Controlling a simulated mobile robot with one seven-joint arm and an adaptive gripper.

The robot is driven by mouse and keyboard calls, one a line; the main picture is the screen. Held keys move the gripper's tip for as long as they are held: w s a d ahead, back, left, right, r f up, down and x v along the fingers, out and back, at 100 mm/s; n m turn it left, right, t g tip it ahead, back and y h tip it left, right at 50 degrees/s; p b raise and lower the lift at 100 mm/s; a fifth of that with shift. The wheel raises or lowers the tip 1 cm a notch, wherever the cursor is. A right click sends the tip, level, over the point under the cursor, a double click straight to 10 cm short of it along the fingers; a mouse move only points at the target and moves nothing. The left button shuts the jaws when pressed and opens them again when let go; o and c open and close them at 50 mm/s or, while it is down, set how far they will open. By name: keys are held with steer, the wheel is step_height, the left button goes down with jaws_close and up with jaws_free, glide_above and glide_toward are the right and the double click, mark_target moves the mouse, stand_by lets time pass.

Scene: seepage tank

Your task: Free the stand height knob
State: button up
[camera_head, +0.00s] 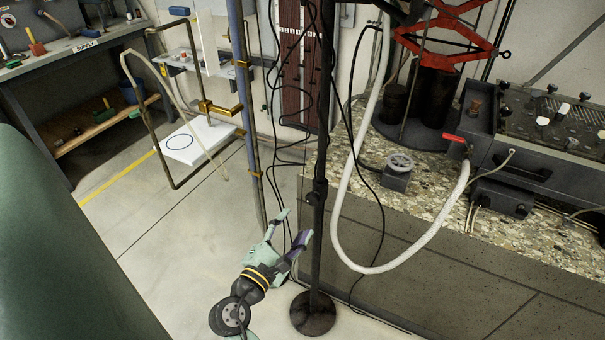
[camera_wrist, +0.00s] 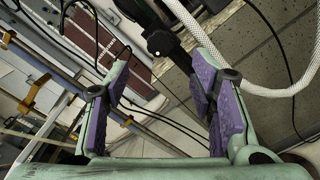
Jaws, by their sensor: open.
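A black stand (camera_head: 321,130) rises in the head view from a round base (camera_head: 313,313) on the floor. Its height knob (camera_head: 317,191) is a dark collar-like fitting partway up the pole. In the wrist view the knob (camera_wrist: 160,42) is a dark block with a pale round spot, beyond the fingertips and between them. My gripper (camera_head: 295,226) is open and empty, just left of the pole and a little below the knob. Its purple-padded fingers (camera_wrist: 163,72) point towards the stand, apart from the knob. I cannot tell the knob's tightness.
A white hose (camera_head: 338,235) hangs in a loop right of the stand. Black cables (camera_head: 290,150) hang beside the pole. A blue upright (camera_head: 243,110) with brass fittings stands to the left. A speckled counter (camera_head: 440,235) with equipment is on the right. Open floor lies left of my gripper.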

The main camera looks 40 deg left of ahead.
steer(key=shift+v, duration=1.55)
